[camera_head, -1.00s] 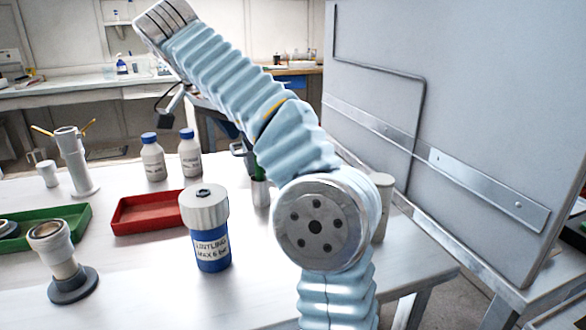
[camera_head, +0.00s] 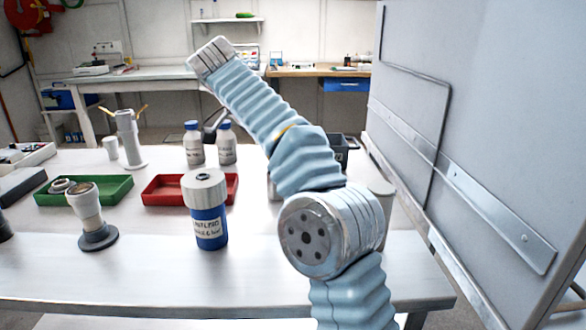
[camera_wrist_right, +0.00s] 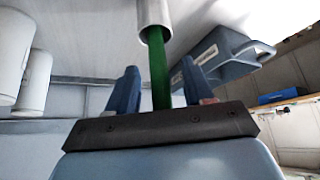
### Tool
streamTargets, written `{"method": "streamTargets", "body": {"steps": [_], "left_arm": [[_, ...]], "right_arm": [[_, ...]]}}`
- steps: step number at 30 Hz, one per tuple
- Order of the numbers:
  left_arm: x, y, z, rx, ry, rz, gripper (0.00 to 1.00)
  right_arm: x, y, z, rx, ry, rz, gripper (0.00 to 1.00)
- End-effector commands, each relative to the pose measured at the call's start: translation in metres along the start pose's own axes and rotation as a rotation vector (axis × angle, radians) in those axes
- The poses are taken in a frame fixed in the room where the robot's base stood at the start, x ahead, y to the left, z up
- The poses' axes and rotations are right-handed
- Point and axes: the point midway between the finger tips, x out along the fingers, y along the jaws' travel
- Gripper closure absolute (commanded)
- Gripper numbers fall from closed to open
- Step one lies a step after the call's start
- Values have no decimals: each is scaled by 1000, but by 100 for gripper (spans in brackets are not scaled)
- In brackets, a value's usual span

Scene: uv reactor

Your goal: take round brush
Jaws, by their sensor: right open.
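In the right wrist view, which looks upside down, a green handle (camera_wrist_right: 159,75), seemingly the round brush, stands in a metal cup (camera_wrist_right: 153,15). My right gripper (camera_wrist_right: 157,69) is open, with one blue finger on each side of the handle. I cannot tell whether either finger touches it. The brush's other end is hidden inside the cup or out of view. In the head view my right arm covers the handle, and only a sliver of the cup (camera_head: 272,190) shows. My left gripper is not in view.
A blue jar with a white lid (camera_head: 208,228), a red tray (camera_head: 160,190), two blue-capped bottles (camera_head: 194,146) and a green tray (camera_head: 105,192) share the table (camera_head: 160,265). A grey bin (camera_wrist_right: 222,60) is near the gripper. A tall grey panel (camera_head: 480,120) stands at right.

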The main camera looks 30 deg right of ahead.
Motion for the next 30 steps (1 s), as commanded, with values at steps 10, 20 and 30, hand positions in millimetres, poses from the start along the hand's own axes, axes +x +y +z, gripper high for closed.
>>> {"method": "streamTargets", "body": {"steps": [10, 20, 30], "left_arm": [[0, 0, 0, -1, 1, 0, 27], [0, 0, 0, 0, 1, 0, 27], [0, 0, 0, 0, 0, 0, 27]], "right_arm": [[0, 0, 0, 0, 0, -1, 70], [0, 0, 0, 0, 0, -1, 100], [-3, 4, -3, 0, 0, -1, 100]]}}
